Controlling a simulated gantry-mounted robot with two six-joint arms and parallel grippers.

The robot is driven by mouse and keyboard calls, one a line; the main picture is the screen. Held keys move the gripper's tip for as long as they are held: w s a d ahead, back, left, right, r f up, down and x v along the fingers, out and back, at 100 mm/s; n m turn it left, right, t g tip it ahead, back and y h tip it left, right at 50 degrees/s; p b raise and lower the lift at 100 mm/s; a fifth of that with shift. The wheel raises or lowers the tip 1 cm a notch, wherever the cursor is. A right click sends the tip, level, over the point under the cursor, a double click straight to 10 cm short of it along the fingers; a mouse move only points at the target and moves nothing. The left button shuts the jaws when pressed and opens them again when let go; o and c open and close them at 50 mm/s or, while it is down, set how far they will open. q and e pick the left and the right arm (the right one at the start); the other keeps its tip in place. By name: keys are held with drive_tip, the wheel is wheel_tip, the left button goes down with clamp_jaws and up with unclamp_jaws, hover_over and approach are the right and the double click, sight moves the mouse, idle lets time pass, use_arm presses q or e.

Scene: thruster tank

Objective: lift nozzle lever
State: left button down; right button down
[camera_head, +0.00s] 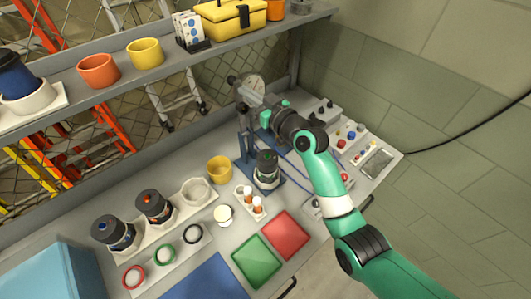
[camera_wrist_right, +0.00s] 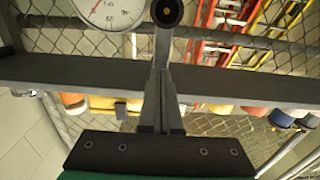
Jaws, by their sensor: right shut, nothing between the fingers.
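A round white-faced gauge (camera_head: 251,86) with dark fittings stands on a blue-grey stand (camera_head: 243,147) at the back of the bench. The gauge (camera_wrist_right: 113,10) is cut off at the top of the right wrist view. A black round fitting with an orange centre (camera_wrist_right: 167,12) is just beyond my right fingertips. I cannot tell whether they touch it, or which part is the nozzle lever. My right gripper (camera_head: 257,104) is at the gauge assembly and partly hides it. Its fingers (camera_wrist_right: 163,70) are shut and empty. My left gripper is not in view.
A dark canister (camera_head: 267,166) stands in front of the assembly. A control panel (camera_head: 350,133) is to the right. Green (camera_head: 256,262) and red (camera_head: 286,235) trays lie at the front. Two more canisters are at left. A shelf (camera_head: 170,62) runs above the bench.

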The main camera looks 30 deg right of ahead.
drive_tip(key=shift+s+r+p, duration=0.1)
drive_tip(key=shift+r+p, duration=0.05)
drive_tip(key=shift+p, duration=0.25)
drive_tip(key=s+p, duration=0.3)
drive_tip(key=s, duration=0.3)
drive_tip(key=shift+s+d+p, duration=0.3)
drive_tip(key=shift+d+p, duration=0.05)
drive_tip(key=shift+p, duration=0.05)
